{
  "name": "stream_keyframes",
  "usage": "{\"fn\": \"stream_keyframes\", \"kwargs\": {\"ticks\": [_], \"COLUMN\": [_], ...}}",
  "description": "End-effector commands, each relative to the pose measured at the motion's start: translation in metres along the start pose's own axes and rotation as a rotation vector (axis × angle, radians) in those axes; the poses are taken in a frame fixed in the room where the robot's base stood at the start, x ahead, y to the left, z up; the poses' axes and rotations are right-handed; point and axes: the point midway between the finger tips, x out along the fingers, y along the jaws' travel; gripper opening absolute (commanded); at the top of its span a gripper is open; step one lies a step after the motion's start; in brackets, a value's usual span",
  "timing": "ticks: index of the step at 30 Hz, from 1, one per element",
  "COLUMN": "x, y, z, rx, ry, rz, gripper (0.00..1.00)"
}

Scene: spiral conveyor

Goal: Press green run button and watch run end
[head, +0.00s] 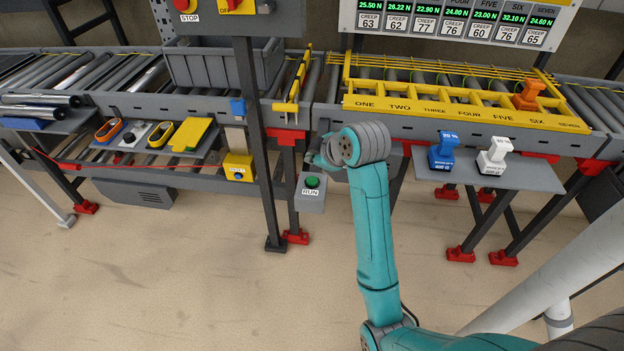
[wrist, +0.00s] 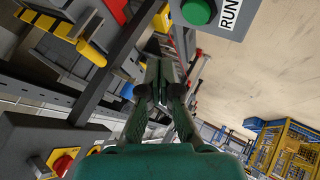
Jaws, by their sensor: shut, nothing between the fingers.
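The green run button (head: 312,182) sits on a grey box with a RUN label, hung low under the conveyor's front edge. In the wrist view the green run button (wrist: 197,11) is at the top edge, partly cut off, with its RUN label to the right. My gripper (wrist: 160,68) is shut and empty, its fingers together, and it appears below and left of the button in that picture. In the head view my wrist is just right of and above the run box; it hides most of the gripper. I see no contact with the button.
A red STOP button (head: 183,5) and a yellow-backed red switch (head: 238,5) are at the top. A yellow reset box (head: 238,167) hangs left of the run box. An orange piece (head: 527,95) stands in the yellow numbered rack (head: 430,106). A shelf (head: 540,178) holds blue and white weights.

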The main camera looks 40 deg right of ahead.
Motion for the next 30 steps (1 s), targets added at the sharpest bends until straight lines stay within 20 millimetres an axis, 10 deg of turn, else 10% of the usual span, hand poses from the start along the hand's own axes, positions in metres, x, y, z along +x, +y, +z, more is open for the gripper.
{"fn": "stream_keyframes", "kwargs": {"ticks": [30], "x": [0.032], "y": [-0.023], "z": [0.023], "rx": [0.0], "ry": [0.0], "rz": [0.001], "gripper": [0.0]}}
